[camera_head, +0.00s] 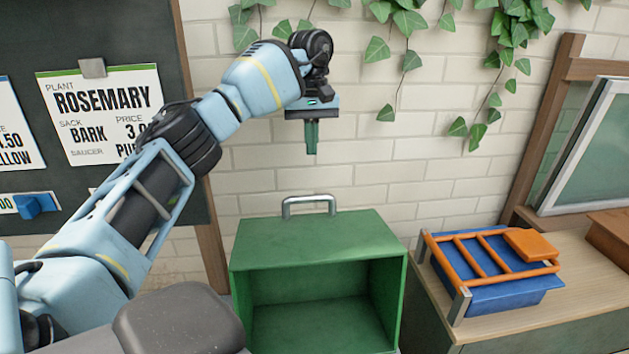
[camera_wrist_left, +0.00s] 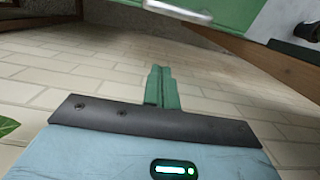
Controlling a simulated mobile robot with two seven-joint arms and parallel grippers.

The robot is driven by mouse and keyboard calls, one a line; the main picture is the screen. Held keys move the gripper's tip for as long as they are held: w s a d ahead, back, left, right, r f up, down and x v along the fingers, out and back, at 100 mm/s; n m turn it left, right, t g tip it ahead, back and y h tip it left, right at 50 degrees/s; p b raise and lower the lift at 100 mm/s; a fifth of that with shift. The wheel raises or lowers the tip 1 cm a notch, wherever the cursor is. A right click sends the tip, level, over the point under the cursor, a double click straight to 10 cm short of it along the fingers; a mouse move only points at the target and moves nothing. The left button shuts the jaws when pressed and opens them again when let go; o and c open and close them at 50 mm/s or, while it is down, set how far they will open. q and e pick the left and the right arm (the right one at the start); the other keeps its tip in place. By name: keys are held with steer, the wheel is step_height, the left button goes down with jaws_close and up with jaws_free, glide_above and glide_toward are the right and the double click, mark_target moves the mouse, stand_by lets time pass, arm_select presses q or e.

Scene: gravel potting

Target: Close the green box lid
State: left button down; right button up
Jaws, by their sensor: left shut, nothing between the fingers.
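The green box (camera_head: 320,240) stands low in the middle of the head view. Its front is open and its dark inside looks empty. A flat green panel (camera_head: 300,238) lies across its top, with a silver handle (camera_head: 308,205) at the panel's far edge. In the left wrist view, the handle (camera_wrist_left: 185,10) and part of the green panel (camera_wrist_left: 225,12) show at the top edge. My left gripper (camera_head: 312,150) points down above the handle, clear of it, with its green fingers shut and empty; the fingertips (camera_wrist_left: 160,70) also show in the wrist view. My right gripper is out of view.
A blue tray (camera_head: 510,295) with an orange rack (camera_head: 485,255) sits on the bench (camera_head: 540,320) to the right. A dark board with price signs (camera_head: 105,110) is on the left. Ivy (camera_head: 410,25) hangs on the pale brick wall behind. The air between gripper and box looks clear.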

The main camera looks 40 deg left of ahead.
arm_select(q)
steer(key=s+d+f, duration=0.3)
steer(key=f, duration=0.5)
steer(key=shift+d+f, duration=0.15)
steer(key=shift+d, duration=0.15)
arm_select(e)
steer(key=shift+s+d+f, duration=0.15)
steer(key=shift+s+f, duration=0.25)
arm_select(q)
steer(key=shift+w, duration=0.1)
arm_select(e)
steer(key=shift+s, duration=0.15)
